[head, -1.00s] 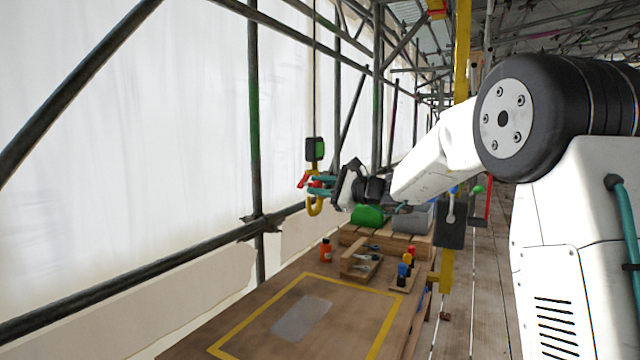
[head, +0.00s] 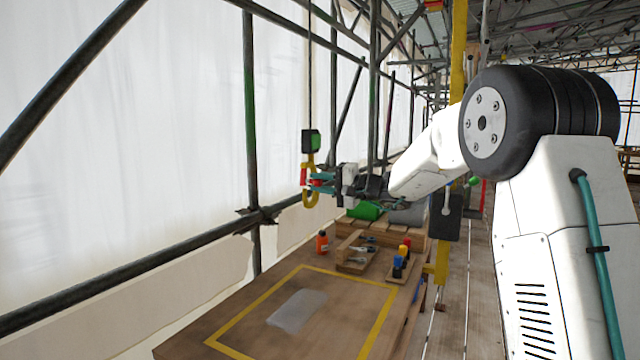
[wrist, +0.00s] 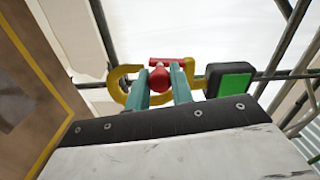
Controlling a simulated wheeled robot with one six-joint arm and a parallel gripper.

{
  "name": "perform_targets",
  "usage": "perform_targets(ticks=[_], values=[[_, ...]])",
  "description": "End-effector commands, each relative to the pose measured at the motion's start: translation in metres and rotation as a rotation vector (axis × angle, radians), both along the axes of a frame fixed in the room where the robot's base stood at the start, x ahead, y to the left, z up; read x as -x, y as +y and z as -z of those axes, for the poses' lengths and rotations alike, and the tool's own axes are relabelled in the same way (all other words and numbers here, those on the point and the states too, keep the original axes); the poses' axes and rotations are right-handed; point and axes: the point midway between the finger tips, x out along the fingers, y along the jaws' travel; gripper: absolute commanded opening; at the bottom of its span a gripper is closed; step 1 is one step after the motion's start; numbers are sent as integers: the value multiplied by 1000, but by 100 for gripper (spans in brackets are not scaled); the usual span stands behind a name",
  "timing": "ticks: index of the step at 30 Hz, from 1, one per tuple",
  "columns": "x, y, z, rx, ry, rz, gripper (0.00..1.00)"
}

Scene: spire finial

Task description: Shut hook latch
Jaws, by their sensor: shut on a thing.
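The yellow hook (head: 311,199) hangs below a black and green block (head: 311,141) on a cable, left of the arm. In the wrist view the hook (wrist: 118,84) curves to the left and the block (wrist: 230,80) is at right. The red latch (wrist: 167,61) lies near the hook's mouth, between its tip and shank; I cannot tell whether it touches the tip. My gripper (wrist: 160,84) is shut on the latch's round red knob (wrist: 160,78), a teal finger on each side. In the head view my gripper (head: 318,182) is beside the hook, and the fingers partly hide the latch (head: 304,176).
A wooden table (head: 240,320) below holds an orange bottle (head: 322,243), a small tool tray (head: 355,264) and a green item (head: 364,211). Scaffold poles (head: 249,130) stand behind the hook. A yellow post with a dark control box (head: 446,218) is right of the table.

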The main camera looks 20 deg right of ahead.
Motion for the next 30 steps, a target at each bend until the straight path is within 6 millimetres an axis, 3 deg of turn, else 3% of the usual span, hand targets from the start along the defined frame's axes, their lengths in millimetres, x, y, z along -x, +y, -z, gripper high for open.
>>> perform_targets(ticks=[24,25,27,30], values=[[-4,-4,1,92,-89,1,0],[-4,-4,1,92,-89,1,26],[-4,-4,1,92,-89,0,45],[-4,-4,1,91,-90,0,45]])
